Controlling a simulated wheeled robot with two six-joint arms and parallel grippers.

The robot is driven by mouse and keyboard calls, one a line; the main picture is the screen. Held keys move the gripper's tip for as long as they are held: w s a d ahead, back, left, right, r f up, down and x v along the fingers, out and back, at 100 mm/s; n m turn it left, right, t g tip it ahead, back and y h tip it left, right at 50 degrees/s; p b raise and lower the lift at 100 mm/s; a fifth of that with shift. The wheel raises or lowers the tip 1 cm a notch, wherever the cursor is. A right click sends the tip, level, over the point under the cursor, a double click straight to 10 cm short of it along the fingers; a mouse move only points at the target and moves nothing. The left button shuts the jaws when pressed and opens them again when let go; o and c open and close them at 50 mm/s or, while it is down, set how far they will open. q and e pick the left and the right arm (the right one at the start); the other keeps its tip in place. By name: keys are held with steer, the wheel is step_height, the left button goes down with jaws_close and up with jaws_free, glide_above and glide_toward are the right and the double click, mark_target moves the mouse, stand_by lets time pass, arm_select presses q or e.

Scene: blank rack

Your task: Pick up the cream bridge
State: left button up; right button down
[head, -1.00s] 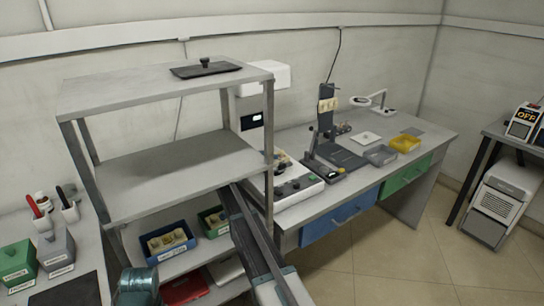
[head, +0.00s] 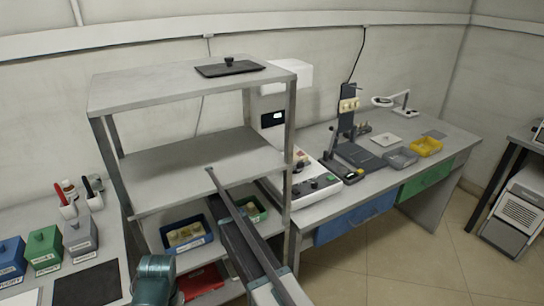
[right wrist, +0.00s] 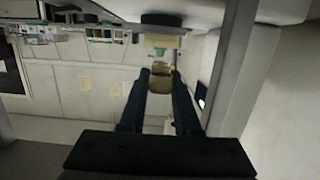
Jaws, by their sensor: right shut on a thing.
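My right gripper (right wrist: 160,74) shows in the right wrist view, its two dark fingers closed on a tan-cream piece (right wrist: 161,84). The piece sits between the fingertips and is partly hidden; I take it for the cream bridge, though its full shape does not show. In the head view my dark right arm reaches up from the bottom across the front of the rack; its fingertips and the held piece cannot be made out there. Several cream pieces (head: 184,234) lie in a blue bin (head: 191,248) on a lower shelf.
The grey rack's middle shelf (head: 195,165) is bare. A green bin (head: 262,204) and a red tray (head: 203,281) are lower down. A bench (head: 440,150) with instruments stands at right.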

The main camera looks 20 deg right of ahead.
steer(key=shift+f+v, duration=0.15)
steer(key=shift+v, duration=0.75)
steer(key=shift+f+v, duration=0.2)
steer(key=shift+v, duration=0.75)
steer(key=shift+f+v, duration=0.15)
steer(key=shift+v, duration=0.75)
